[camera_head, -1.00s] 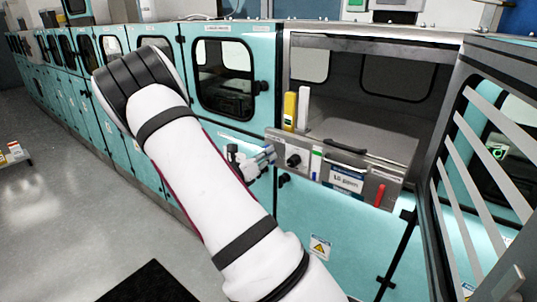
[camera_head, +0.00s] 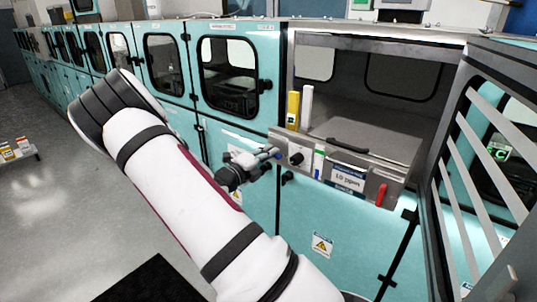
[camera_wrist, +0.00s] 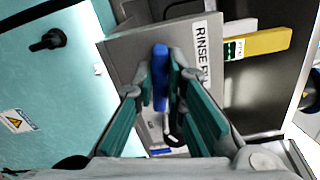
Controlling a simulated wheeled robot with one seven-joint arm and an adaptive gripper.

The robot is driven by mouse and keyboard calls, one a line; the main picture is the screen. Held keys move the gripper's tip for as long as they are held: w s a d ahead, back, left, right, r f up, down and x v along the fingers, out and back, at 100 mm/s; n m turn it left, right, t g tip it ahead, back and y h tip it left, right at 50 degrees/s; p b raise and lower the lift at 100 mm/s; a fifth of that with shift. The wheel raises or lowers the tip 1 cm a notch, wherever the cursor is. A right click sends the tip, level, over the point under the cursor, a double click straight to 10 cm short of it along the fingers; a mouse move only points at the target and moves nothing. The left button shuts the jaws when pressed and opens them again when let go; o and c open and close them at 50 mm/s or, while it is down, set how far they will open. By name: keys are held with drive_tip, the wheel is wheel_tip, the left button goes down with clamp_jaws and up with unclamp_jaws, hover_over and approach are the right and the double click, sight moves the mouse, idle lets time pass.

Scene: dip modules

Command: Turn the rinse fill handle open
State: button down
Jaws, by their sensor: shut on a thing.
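The rinse fill handle (camera_wrist: 160,80) is a blue lever on a grey panel (camera_wrist: 122,52), beside a label reading "RINSE FI…" that is partly cut off. My gripper (camera_wrist: 160,72) has one fingertip on each side of the blue lever and is shut on it. The lever's upper end shows between the fingertips. In the head view, my gripper (camera_head: 268,157) is at the left end of the grey front panel (camera_head: 315,150), and a bit of blue shows at its tip. The lever's base is hard to make out.
A black knob (camera_head: 296,158) and a red handle (camera_head: 381,194) are on the same front panel. A yellow bar (camera_head: 293,109) and a white bar (camera_head: 307,107) stand above it. The open slatted door (camera_head: 480,165) is at the right. Teal cabinets line the left.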

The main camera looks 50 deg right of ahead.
drive_tip(key=shift+f+n, duration=0.1)
drive_tip(key=shift+n, duration=1.2)
drive_tip(key=c, duration=1.6)
unclamp_jaws()
drive_tip(key=shift+c, duration=0.2)
drive_tip(key=a, duration=1.2)
drive_tip(key=shift+s, duration=0.4)
